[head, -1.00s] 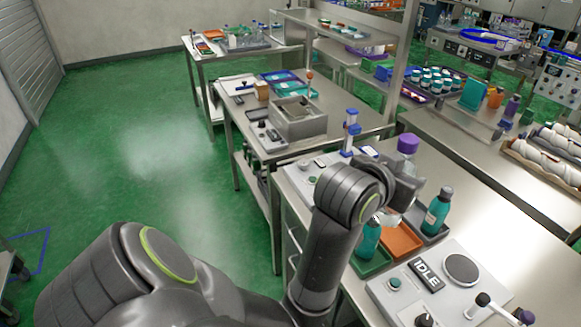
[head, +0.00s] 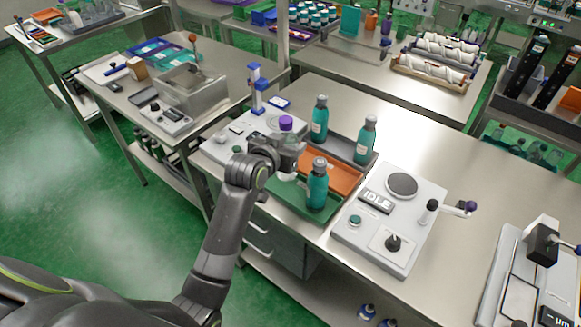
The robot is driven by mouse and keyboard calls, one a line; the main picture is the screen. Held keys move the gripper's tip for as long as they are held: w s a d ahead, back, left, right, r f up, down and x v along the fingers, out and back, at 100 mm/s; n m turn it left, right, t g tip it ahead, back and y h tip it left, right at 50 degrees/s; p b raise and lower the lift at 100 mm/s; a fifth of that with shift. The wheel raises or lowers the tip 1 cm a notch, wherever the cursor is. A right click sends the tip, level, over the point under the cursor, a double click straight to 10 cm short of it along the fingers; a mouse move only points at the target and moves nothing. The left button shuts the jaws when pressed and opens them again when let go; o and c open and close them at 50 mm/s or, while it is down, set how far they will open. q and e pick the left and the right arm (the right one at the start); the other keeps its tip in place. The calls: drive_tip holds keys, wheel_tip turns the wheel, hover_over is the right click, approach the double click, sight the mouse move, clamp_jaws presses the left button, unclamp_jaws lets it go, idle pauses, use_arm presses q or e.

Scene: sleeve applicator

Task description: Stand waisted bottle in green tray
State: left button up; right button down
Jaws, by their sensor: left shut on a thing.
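My left gripper (head: 287,158) is shut on a bottle with a purple cap (head: 286,123). The cap sticks up above the jaws and most of the body is hidden by the gripper. The bottle is roughly upright, over or beside the back-left part of the green tray (head: 275,196); I cannot tell whether it touches the tray. A teal bottle with a grey cap (head: 318,187) stands at the right end of the green tray. My right gripper is not in view.
An orange tray (head: 345,182) lies behind the green one, then a grey tray (head: 340,146) with two teal bottles (head: 320,120). A panel marked IDLE (head: 375,202) stands to the right. A blue-and-white stand (head: 256,88) is behind the gripper.

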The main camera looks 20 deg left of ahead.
use_arm(q)
drive_tip(key=shift+f, duration=2.7)
drive_tip(key=shift+f, duration=0.15)
drive_tip(key=o, duration=1.2)
drive_tip(key=v, duration=1.2)
drive_tip(key=shift+b, duration=0.4)
